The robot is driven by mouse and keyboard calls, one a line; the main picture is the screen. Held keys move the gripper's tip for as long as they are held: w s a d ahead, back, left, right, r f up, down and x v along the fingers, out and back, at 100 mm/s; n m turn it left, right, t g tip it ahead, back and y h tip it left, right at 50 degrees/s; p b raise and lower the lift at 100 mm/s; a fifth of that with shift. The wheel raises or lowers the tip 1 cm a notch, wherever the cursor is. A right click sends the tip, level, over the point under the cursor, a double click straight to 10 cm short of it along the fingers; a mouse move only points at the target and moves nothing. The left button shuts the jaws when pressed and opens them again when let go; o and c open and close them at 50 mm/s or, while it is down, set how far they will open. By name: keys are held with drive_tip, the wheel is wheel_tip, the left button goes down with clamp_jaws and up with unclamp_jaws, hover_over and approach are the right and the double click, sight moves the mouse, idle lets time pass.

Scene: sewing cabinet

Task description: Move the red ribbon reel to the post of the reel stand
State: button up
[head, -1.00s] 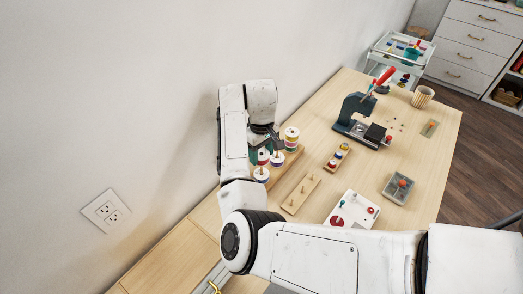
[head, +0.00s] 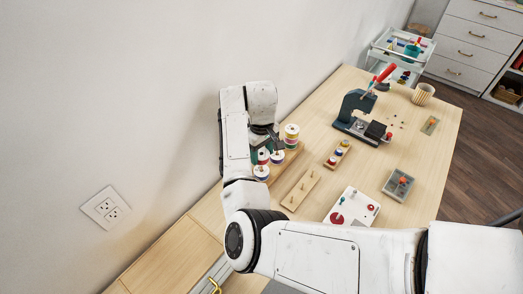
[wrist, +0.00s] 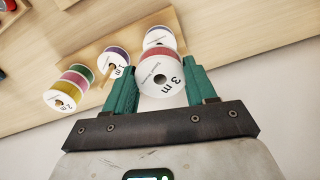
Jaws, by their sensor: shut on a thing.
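The red ribbon reel (wrist: 160,76), with white flanges and a "3 m" label, sits between the teal fingers of my gripper (wrist: 158,84) in the wrist view. My gripper is shut on it, and its label face and centre hole face the camera. In the head view my gripper (head: 269,147) is over the wooden reel stand (head: 291,158), and the red reel (head: 263,156) shows partly beside it. The stand also shows in the wrist view (wrist: 92,50). A post (wrist: 108,75) pokes from the purple "1 m" reel (wrist: 117,62). Whether a post is under the held reel is hidden.
A white and purple reel (wrist: 158,38) is just beyond the held one. A stack of green, red and yellow reels (wrist: 68,88) stands left. In the head view, a peg board (head: 301,189), a small spool rack (head: 338,153) and a press (head: 357,110) lie to the right. The wall is close behind.

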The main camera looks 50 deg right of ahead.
drive_tip(key=shift+f, duration=0.95)
drive_tip(key=o, duration=1.1)
drive_tip(key=shift+r, duration=0.1)
wheel_tip(320, 180, up, 11)
drive_tip(key=shift+b, duration=0.4)
drive_tip(key=shift+f, duration=0.2)
